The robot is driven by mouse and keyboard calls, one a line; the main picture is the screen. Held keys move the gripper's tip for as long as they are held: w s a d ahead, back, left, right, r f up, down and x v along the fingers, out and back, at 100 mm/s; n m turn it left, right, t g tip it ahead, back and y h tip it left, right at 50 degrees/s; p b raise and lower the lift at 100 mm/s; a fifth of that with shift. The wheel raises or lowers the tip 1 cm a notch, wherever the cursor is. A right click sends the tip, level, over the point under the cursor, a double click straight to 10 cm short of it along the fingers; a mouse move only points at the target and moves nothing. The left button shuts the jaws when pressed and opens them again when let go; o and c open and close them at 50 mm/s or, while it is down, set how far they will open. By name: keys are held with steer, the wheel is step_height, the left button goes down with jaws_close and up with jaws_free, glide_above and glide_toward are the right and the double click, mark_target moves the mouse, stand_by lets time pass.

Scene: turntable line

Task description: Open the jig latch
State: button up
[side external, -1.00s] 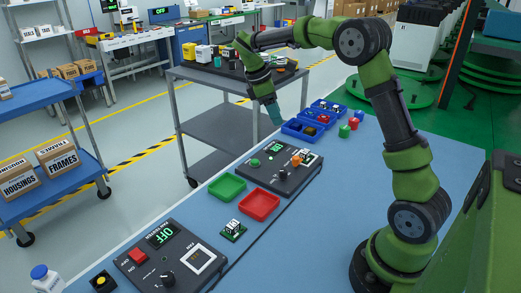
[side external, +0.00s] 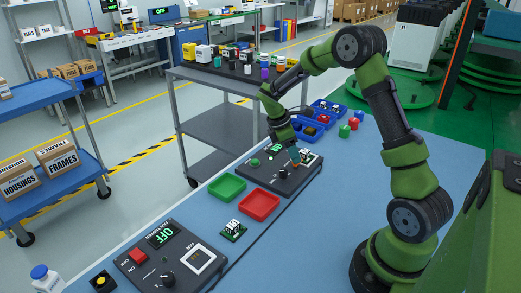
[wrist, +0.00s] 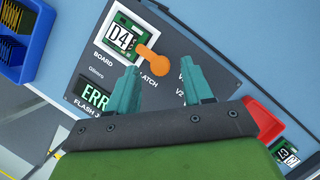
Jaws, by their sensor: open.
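The jig latch (wrist: 153,53) is an orange lever with a rounded end, on a dark panel beside the word LATCH. It lies by the corner of a socket holding a board marked D4 (wrist: 120,38). My gripper (wrist: 160,66) is open, its two teal fingers on either side of the latch's lower end in the wrist view. I cannot tell whether they touch it. In the side external view my gripper (side external: 294,154) is low over the dark jig panel (side external: 285,183). It mostly hides the latch there.
An ERR display (wrist: 97,97) is on the panel. Blue bins (side external: 306,130) stand behind it. A green tray (side external: 227,188), a red tray (side external: 260,205) and a small board (side external: 234,230) lie nearer the camera. The blue table right of the panel is largely clear.

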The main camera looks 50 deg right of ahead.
steer(key=shift+x, duration=0.95)
jaws_close()
